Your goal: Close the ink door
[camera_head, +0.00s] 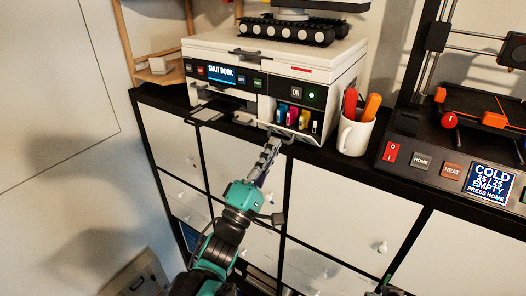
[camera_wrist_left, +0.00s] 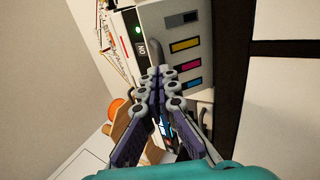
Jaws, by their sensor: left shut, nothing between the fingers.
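The white printer (camera_head: 335,75) stands on the black-topped shelf. Its ink bay shows coloured cartridges (camera_head: 297,117), uncovered at the lower right of its front. They show again in the left wrist view (camera_wrist_left: 186,46). The ink door (camera_head: 287,131) is open, folded down below the cartridges, with a grey handle at its edge. My left gripper (camera_head: 274,141) is shut and empty, its tips close to the door's outer edge. In the left wrist view, the closed fingers (camera_wrist_left: 154,74) lie in front of the printer face. I cannot tell whether they touch the door.
A white mug (camera_head: 354,137) with red and orange handles stands right of the ink bay. A 3D printer (camera_head: 450,120) with control buttons stands farther right. White drawers (camera_head: 335,205) with knobs lie below. The paper tray (camera_head: 208,111) juts out at left.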

